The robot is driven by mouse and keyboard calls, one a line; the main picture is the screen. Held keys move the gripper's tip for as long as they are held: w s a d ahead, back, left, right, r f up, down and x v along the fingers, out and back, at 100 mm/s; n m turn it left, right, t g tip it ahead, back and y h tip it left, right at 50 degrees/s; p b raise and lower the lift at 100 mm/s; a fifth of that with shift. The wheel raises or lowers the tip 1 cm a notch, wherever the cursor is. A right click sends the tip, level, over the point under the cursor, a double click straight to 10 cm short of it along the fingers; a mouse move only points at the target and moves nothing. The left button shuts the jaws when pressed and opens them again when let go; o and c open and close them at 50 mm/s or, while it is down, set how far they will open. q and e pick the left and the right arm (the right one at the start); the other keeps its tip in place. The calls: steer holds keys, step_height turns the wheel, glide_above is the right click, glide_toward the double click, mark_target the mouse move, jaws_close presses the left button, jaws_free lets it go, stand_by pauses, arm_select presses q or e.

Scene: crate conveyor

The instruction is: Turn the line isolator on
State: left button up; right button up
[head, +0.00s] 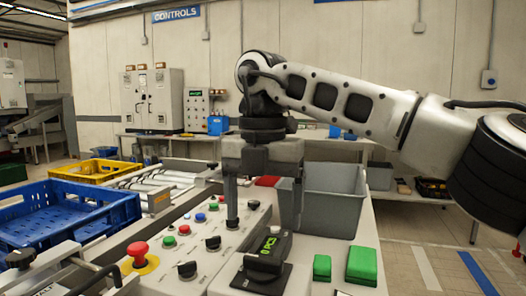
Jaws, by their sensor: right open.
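A sloped grey control panel (196,252) stands in front of me with several black rotary knobs, coloured push buttons and a red mushroom button (138,250) on a yellow base. Black knobs show at the front (187,270), in the middle (213,243) and at the back (253,205). No label that I can read tells which one is the line isolator. My right gripper (264,222) points down over the panel's right part, open. Its left finger is in front of or at another knob (232,224); contact is unclear. My left gripper is not in view.
Green blocks (362,264) and a grey bin (335,200) are further right. A blue crate (65,215) and roller conveyor (160,180) lie left. Cabinets (152,98) stand behind.

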step_height(320, 180, up, 8)
steer(key=p, duration=0.2)
stand_by(0.5)
